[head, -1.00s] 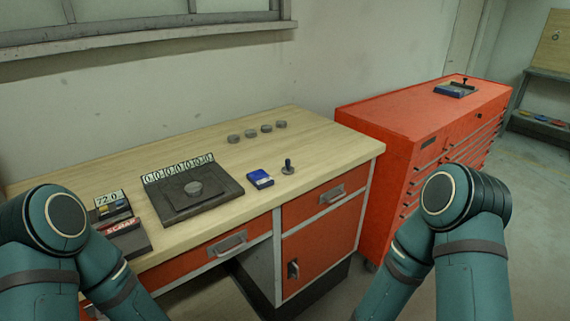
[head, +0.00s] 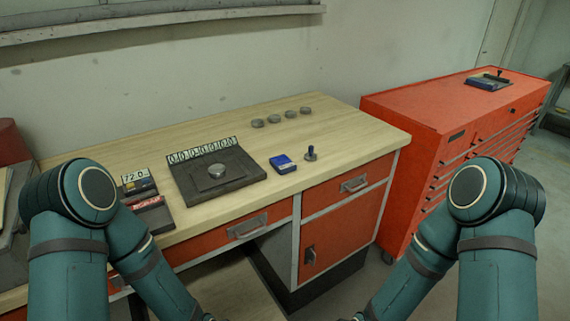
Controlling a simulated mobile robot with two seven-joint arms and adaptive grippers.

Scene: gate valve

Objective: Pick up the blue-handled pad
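The blue-handled pad (head: 311,153) stands upright on the wooden workbench (head: 345,140), near its front edge. It has a small round grey base and a dark blue upright handle. A small blue box (head: 283,164) lies just to its left. My two arms show at the lower left and lower right, both apart from the pad. Both grippers are below the picture or hidden, so their fingers do not show.
A dark plate with a grey disc (head: 217,171) and a number strip sits left of the box. Several grey discs (head: 290,114) stand at the back. A scrap tray (head: 150,212) is further left. A red tool cabinet (head: 430,115) stands at the right.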

